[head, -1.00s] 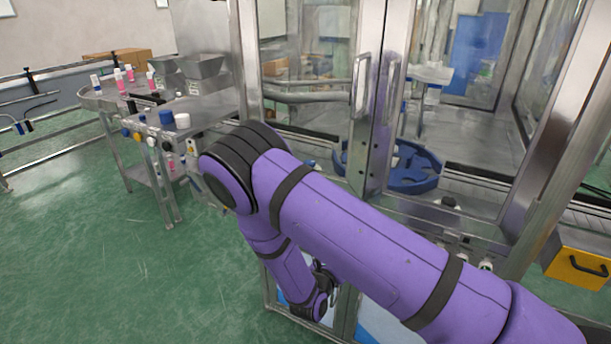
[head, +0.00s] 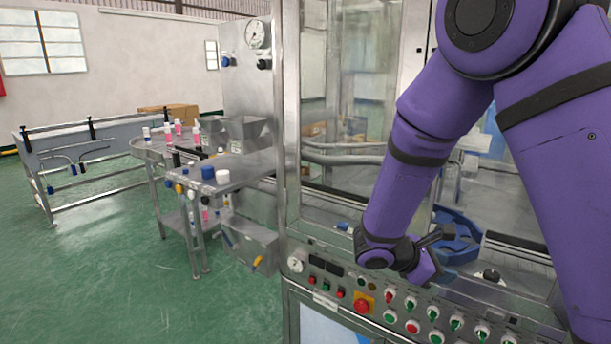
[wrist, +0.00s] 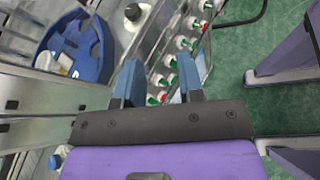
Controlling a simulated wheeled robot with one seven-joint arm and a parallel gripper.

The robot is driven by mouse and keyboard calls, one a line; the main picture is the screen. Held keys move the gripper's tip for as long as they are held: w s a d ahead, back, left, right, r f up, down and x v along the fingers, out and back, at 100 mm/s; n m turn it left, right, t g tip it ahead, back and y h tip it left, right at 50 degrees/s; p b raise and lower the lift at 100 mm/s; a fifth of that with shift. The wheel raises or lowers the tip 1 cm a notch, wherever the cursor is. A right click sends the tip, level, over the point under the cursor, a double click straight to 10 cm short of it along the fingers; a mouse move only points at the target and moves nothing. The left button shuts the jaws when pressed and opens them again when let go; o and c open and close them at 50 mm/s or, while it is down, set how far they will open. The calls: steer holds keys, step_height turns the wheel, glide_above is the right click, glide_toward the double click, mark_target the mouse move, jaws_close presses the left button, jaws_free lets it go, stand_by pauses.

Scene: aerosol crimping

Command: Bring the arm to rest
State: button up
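My purple arm (head: 400,200) is bent, with its upper part raised at the right of the head view and its forearm hanging down. My gripper (head: 432,262) is at the lower end, in front of the machine's control panel (head: 330,300). In the wrist view my gripper (wrist: 160,75) shows two blue-grey fingers standing apart with nothing held between them. The panel's buttons and knobs (wrist: 165,80) appear behind the fingers. I cannot tell how far the fingertips are from the panel.
A blue round part (head: 455,240) sits inside the machine, also in the wrist view (wrist: 80,45). A metal table (head: 215,178) with caps and pink-and-white cans stands left. A red emergency button (head: 361,306) is on the panel. Green floor (head: 100,270) is clear at left.

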steer(key=s+d+r+m+t+y, duration=0.1)
steer(key=s+r+m+t+y, duration=0.2)
steer(key=s+r+m+y, duration=0.9)
steer(key=s+r+m, duration=0.4)
steer(key=s+r, duration=0.5)
steer(key=s, duration=0.2)
steer(key=shift+d+m+y, duration=0.25)
steer(key=shift+m+y, duration=0.15)
steer(key=shift+s, duration=0.1)
